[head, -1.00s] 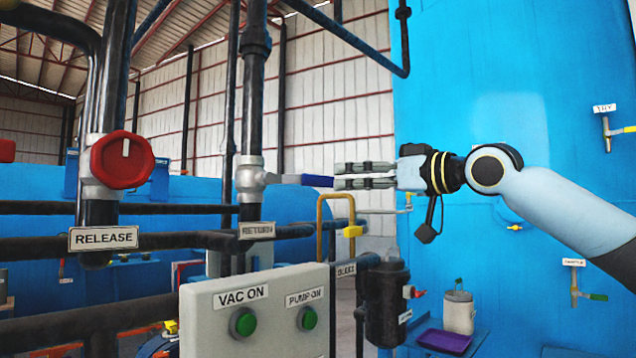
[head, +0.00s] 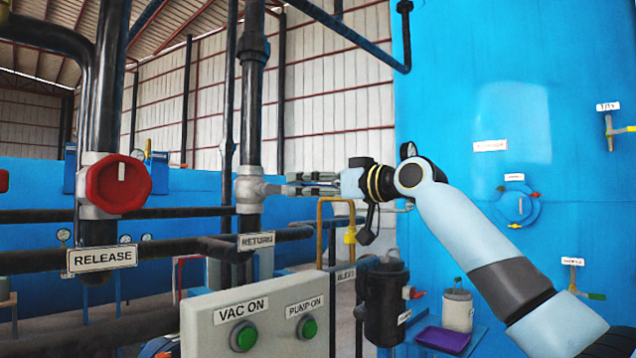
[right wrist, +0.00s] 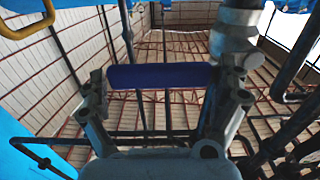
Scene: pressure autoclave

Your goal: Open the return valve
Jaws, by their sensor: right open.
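The return valve (head: 250,188) is a grey body on a dark vertical pipe, above the sign RETURN (head: 256,240) in the head view. Its blue lever handle (right wrist: 160,76) sticks out sideways from the valve, across the upright pipe. My right gripper (head: 293,184) is at the handle, reaching in from the right and largely hiding it in the head view. In the right wrist view the open fingers (right wrist: 163,88) stand at either end of the visible blue lever, which spans the gap between them. I cannot tell whether they touch it. My left gripper is not in view.
A red knob (head: 118,183) sits on the left pipe above the sign RELEASE (head: 103,257). A grey panel (head: 262,315) with two green buttons stands below. A yellow bent pipe (head: 322,225) and a black canister (head: 386,305) are below my right gripper.

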